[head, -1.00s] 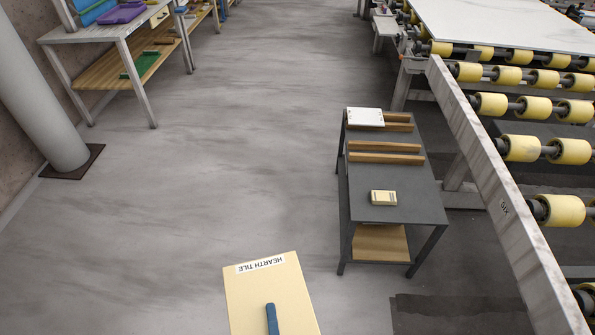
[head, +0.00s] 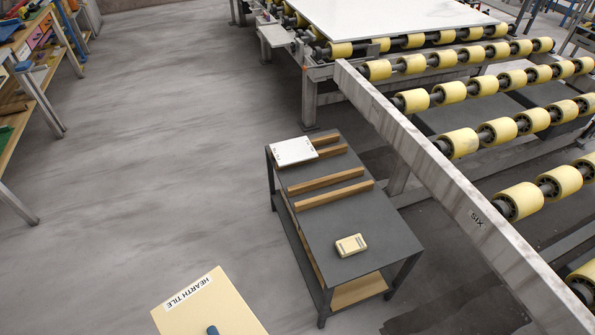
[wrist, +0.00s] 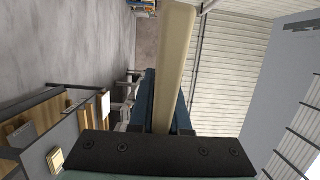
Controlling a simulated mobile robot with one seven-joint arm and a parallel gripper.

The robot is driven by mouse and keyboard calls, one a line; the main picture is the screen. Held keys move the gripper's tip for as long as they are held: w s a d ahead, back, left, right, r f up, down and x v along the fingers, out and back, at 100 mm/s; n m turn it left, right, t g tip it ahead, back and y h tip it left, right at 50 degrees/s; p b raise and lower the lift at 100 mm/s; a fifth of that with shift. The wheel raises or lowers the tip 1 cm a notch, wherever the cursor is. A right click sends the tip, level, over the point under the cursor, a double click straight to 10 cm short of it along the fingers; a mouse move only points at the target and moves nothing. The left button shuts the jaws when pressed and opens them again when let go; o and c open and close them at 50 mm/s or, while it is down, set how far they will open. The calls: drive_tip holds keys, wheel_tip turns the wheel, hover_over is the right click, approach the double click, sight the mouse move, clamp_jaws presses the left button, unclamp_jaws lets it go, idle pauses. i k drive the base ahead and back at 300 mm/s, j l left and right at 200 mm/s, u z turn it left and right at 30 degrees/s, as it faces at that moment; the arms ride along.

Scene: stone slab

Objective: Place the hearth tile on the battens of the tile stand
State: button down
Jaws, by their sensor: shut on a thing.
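The hearth tile (head: 208,306) is a cream slab with a white label reading HEARTH TILE, at the bottom of the head view. My gripper (wrist: 165,105) is shut on the hearth tile, which shows edge-on in the wrist view (wrist: 175,50). In the head view only a blue finger (head: 212,330) shows on the tile at the frame's bottom edge. The tile stand (head: 376,225) is a dark grey table right of the tile and apart from it. Wooden battens (head: 334,192) lie across its top, a pair in the middle and others at the far end.
A white sheet or box (head: 292,151) lies on the far battens. A small cream device (head: 351,245) lies on the stand's near part. A roller conveyor (head: 440,160) with yellow rollers runs along the right. A workbench (head: 30,100) stands at left. The floor between is clear.

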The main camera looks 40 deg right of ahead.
sight(314, 190)
drive_tip(key=i, duration=2.55)
drive_tip(key=i+u, duration=0.3)
drive_tip(key=i+l+u, duration=0.25)
drive_tip(key=i, duration=0.25)
drive_tip(key=u, duration=6.75)
